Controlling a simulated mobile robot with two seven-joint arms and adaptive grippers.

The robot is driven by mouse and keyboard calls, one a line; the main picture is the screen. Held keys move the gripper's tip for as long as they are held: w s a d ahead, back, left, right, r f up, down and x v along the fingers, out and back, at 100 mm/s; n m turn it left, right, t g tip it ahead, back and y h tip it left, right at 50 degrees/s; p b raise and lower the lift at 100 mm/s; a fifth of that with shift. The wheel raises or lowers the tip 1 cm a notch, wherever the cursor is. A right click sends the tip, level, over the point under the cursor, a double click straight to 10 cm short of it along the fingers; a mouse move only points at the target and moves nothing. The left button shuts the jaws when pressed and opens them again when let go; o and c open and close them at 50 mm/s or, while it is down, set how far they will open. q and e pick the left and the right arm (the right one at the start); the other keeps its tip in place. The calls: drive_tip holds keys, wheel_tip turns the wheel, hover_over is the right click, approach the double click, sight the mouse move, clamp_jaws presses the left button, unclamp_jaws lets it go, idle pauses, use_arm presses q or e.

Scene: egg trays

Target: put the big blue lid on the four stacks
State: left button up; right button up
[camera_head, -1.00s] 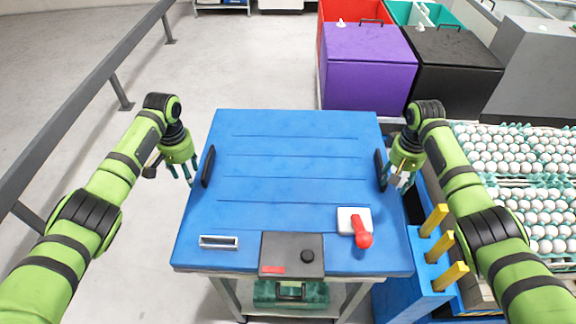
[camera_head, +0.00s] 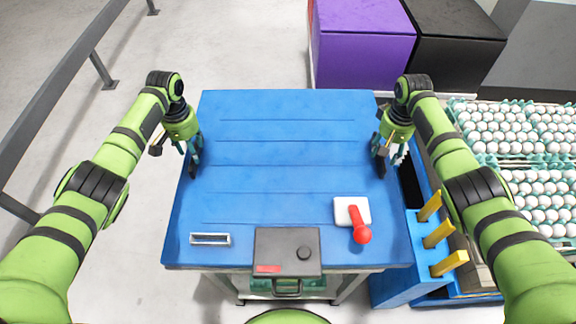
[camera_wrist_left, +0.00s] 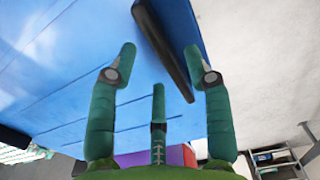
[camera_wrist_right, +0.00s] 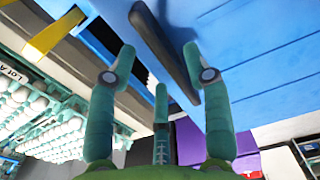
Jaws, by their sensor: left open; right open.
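The big blue lid (camera_head: 280,150) lies flat in front of me, with a black handle near its left and right edges. My left gripper (camera_head: 193,150) is open at the left handle. In the left wrist view that black handle (camera_wrist_left: 165,45) runs between the spread fingers. My right gripper (camera_head: 384,155) is open at the right handle (camera_head: 378,165). In the right wrist view that handle (camera_wrist_right: 165,50) also lies between the spread fingers. Stacks of green trays with white eggs (camera_head: 490,125) stand at the right; their full number is not clear.
On the near part of the blue surface are a black box (camera_head: 287,250), a white block with a red knob (camera_head: 352,210) and a metal frame (camera_head: 210,239). Yellow pegs (camera_head: 438,234) stick out at the right. Purple (camera_head: 362,40) and black bins stand behind. A rail runs along the left.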

sight(382, 159)
use_arm(q)
drive_tip(key=shift+f, duration=2.05)
use_arm(e)
drive_tip(key=shift+f, duration=2)
use_arm(q)
clamp_jaws()
use_arm(e)
clamp_jaws()
use_arm(q)
drive_tip(key=shift+w+r, duration=0.2)
use_arm(e)
drive_tip(key=shift+w+r, duration=0.2)
